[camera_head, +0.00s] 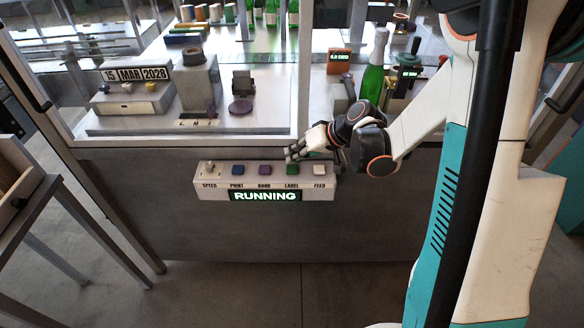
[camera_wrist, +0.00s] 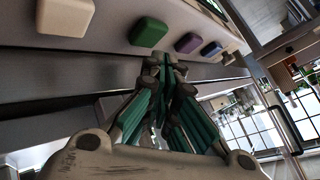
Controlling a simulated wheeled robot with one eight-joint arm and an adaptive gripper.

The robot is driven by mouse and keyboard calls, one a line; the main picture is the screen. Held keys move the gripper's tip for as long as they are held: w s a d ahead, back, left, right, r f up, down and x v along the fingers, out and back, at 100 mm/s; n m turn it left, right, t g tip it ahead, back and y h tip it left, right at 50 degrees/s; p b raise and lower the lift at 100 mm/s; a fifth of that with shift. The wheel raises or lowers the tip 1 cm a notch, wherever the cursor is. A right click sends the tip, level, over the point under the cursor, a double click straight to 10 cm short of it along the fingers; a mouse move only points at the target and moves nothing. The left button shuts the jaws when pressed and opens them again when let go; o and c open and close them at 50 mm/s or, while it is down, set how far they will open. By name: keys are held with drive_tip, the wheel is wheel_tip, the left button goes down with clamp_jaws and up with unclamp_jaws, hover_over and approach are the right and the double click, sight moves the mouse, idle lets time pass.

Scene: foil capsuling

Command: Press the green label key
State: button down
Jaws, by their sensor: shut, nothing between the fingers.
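The green label key (camera_head: 292,170) sits on a pale control panel (camera_head: 225,186) on the front of the machine, above the word LABEL. It also shows in the wrist view (camera_wrist: 149,32), unhidden. My gripper (camera_head: 291,154) is shut and empty, with its fingertips just above the green key in the head view. In the wrist view the fingertips (camera_wrist: 170,64) show just below and to the right of the green key. I see a small gap between them there; the depth is hard to judge.
The purple band key (camera_head: 265,170) and white feed key (camera_head: 320,169) flank the green key. The blue print key (camera_head: 238,170) and a speed control (camera_head: 210,168) lie farther left. A lit RUNNING display (camera_head: 265,196) is below. A green bottle (camera_head: 374,70) stands behind my wrist.

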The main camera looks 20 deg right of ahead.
sight(294, 167)
drive_tip(key=shift+r+p, duration=1.55)
drive_tip(key=shift+r, duration=0.9)
drive_tip(key=shift+f, duration=0.1)
drive_tip(key=s+a+r+n+g+h, duration=0.1)
drive_tip(key=s+a+r, duration=0.35)
drive_tip(key=s, duration=0.25)
drive_tip(key=s+a+r+n+h, duration=0.1)
drive_tip(key=s+a+r+n, duration=0.1)
drive_tip(key=s+a+r, duration=0.45)
drive_tip(key=s+d+r+m+t+h, duration=0.1)
drive_tip(key=s+d+m+t+h, duration=0.1)
drive_tip(key=s+d, duration=0.8)
drive_tip(key=m+h, duration=0.1)
drive_tip(key=h, duration=0.1)
drive_tip(key=shift+r+m+h, duration=0.15)
drive_tip(key=shift+m+h, duration=0.15)
drive_tip(key=shift+h, duration=0.1)
drive_tip(key=shift+d, duration=0.1)
idle(1.7)
